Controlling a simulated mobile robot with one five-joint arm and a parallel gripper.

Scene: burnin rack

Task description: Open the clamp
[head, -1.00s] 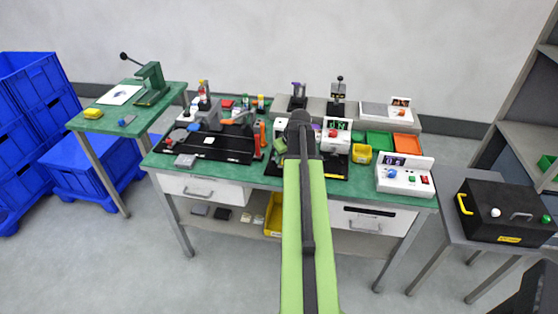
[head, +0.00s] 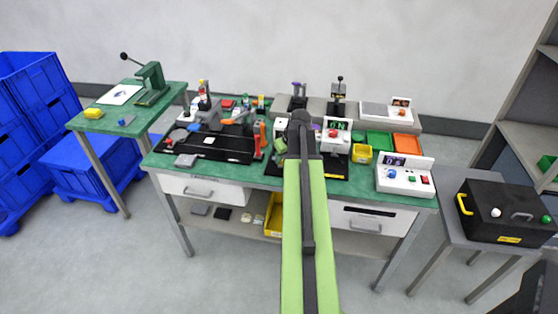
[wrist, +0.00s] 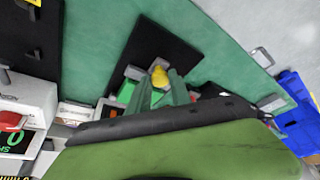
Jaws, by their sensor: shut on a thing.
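My gripper (wrist: 162,88) shows in the wrist view, its green fingers shut around a yellow rounded knob. The knob seems to belong to the clamp (wrist: 160,75), whose body is mostly hidden behind the fingers. It stands by the corner of a black mat, with small green and grey blocks beside it. In the head view, my black wrist end hides part of this spot at the middle of the bench. A small green part (head: 281,146) shows just left of it; I cannot tell whether it is my gripper or the fixture.
A white unit with a red button (wrist: 10,120) stands close at left in the wrist view. The green bench (head: 262,182) also carries a black plate (head: 215,146) with an orange-handled fixture, a yellow bin (head: 361,153) and a white control box (head: 404,180). Blue crates (head: 40,105) stand far left.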

